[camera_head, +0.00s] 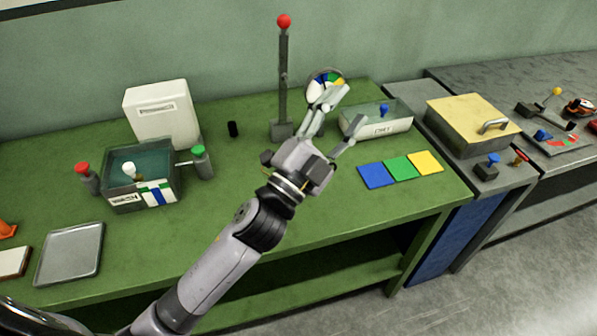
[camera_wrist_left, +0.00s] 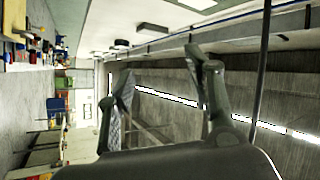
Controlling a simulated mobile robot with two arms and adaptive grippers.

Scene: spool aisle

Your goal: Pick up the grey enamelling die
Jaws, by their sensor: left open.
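I cannot make out a grey enamelling die in either view. In the head view my left gripper (camera_head: 346,106) is open and empty, raised over the green bench with its fingers toward the back wall. It hides part of the bench and of a round coloured dial (camera_head: 325,80). A labelled pale box (camera_head: 376,126) just right of the fingers holds a small blue-knobbed piece (camera_head: 384,109). In the left wrist view the open fingers (camera_wrist_left: 160,78) frame only distant room and ceiling, with nothing between them. My right gripper is not in view.
A post with a red ball (camera_head: 283,75) stands just left of the gripper. A dark open-topped tank (camera_head: 141,177) and an empty grey tray (camera_head: 70,254) are at left. Blue, green and yellow squares (camera_head: 400,168) lie at front right. A yellow-lidded box (camera_head: 470,119) stands beyond.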

